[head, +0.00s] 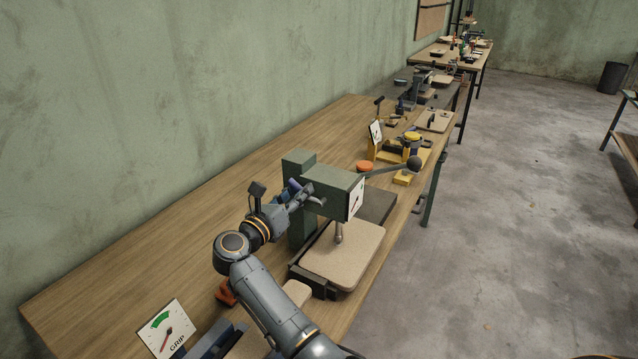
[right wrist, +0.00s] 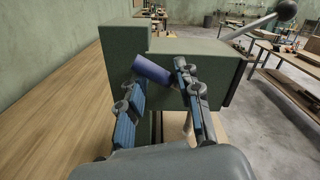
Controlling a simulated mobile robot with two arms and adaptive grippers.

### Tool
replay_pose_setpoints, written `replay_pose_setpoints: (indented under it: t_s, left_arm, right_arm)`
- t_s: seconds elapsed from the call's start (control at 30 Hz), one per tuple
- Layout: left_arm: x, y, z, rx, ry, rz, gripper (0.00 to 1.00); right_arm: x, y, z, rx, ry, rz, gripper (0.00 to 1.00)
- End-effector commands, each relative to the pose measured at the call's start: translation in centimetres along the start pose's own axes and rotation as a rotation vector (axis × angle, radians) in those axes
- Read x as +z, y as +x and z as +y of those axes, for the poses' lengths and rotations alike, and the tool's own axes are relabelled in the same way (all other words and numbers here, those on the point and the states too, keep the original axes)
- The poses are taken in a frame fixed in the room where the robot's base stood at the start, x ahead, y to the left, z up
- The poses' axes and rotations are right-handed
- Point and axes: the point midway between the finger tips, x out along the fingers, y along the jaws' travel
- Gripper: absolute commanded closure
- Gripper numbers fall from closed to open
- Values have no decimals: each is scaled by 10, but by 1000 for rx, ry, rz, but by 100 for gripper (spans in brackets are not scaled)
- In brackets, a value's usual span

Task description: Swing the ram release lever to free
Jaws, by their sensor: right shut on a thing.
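The green press (head: 325,186) stands on the wooden bench, with a dial on its front face and a ram (head: 338,232) above a tan pad. A short lever with a purple-blue grip (right wrist: 152,70) sticks out of the press's side facing me. It also shows in the head view (head: 294,185). My right gripper (head: 304,196) is at that side of the press. In the right wrist view its two fingers (right wrist: 160,86) stand on either side of the purple grip, shut on it. The lever's pivot is not clearly visible. My left gripper is not in view.
A long bar with a black ball (head: 414,163) reaches out from the press's far side. A sign marked GRIP (head: 167,328) stands at the lower left. Yellow fixtures (head: 405,150) stand farther along the bench. The bench top (head: 150,220) along the wall is clear.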

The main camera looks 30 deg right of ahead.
Motion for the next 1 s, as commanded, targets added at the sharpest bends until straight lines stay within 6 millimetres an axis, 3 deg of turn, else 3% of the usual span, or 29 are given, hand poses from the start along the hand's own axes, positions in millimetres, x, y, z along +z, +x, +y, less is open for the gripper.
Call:
replay_pose_setpoints:
  t_s: [0.03, 0.07, 0.1, 0.43, 1.0]
  left_arm:
    - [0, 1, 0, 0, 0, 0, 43]
    - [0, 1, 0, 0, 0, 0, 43]
    - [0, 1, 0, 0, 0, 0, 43]
    - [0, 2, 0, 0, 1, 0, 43]
    - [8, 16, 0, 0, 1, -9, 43]
  right_arm:
    - [-7, -3, 4, 12, -1, 14, 100]
    - [-8, -3, 4, 12, -1, 14, 64]
    - [-7, -3, 4, 11, -1, 14, 60]
    - [-7, -5, 3, 9, 0, 13, 60]
    - [-8, -62, 4, 8, 0, 10, 60]
